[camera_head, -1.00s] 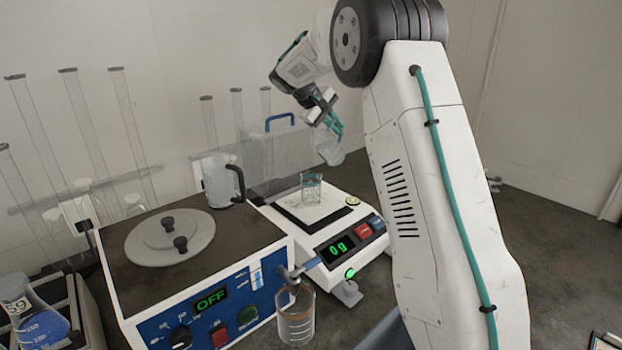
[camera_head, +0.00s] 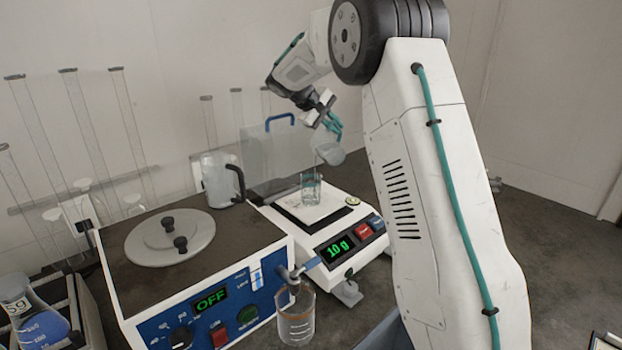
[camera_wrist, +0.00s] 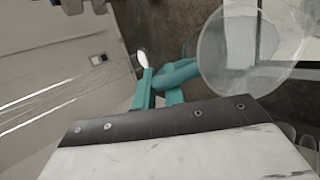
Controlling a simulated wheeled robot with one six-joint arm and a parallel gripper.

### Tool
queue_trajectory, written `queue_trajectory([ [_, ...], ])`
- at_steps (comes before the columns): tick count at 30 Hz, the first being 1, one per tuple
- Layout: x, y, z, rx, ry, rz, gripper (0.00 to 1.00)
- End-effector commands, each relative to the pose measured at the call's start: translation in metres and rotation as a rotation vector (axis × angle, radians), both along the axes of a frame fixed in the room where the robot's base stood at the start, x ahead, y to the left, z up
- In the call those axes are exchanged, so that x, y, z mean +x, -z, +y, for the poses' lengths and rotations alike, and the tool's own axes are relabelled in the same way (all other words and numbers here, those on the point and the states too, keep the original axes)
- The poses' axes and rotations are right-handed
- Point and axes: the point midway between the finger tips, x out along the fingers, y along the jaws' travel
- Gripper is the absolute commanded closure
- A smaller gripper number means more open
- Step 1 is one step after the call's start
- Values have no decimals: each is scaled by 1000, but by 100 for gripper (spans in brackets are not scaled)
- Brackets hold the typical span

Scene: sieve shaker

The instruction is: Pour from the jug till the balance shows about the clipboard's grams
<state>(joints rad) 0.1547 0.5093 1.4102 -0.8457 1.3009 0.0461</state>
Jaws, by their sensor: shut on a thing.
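My gripper (camera_head: 331,124) is shut on a clear jug (camera_head: 330,153), held tilted above and slightly right of the glass beaker (camera_head: 311,188). The beaker stands on the pan of the white balance (camera_head: 333,240), whose green display (camera_head: 338,246) reads 10 g. In the wrist view the jug (camera_wrist: 268,75) shows as a clear round rim beside the teal fingers (camera_wrist: 165,85). How much the jug holds cannot be told. A corner of a clipboard (camera_head: 606,341) shows at the bottom right; its figure is not readable.
A water bath (camera_head: 200,275) with OFF on its panel and a round lid stands left of the balance. A handled jug (camera_head: 220,180) sits at its back corner. A clear shield (camera_head: 275,155) stands behind the pan. A beaker (camera_head: 296,318) is below a tap in front.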

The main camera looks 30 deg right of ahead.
Motion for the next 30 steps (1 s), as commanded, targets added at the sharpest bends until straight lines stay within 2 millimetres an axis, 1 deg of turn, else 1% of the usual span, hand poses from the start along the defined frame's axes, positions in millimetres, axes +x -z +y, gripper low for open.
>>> queue_trajectory([
  [30,-1,-1,3,-49,0,-25,100],
])
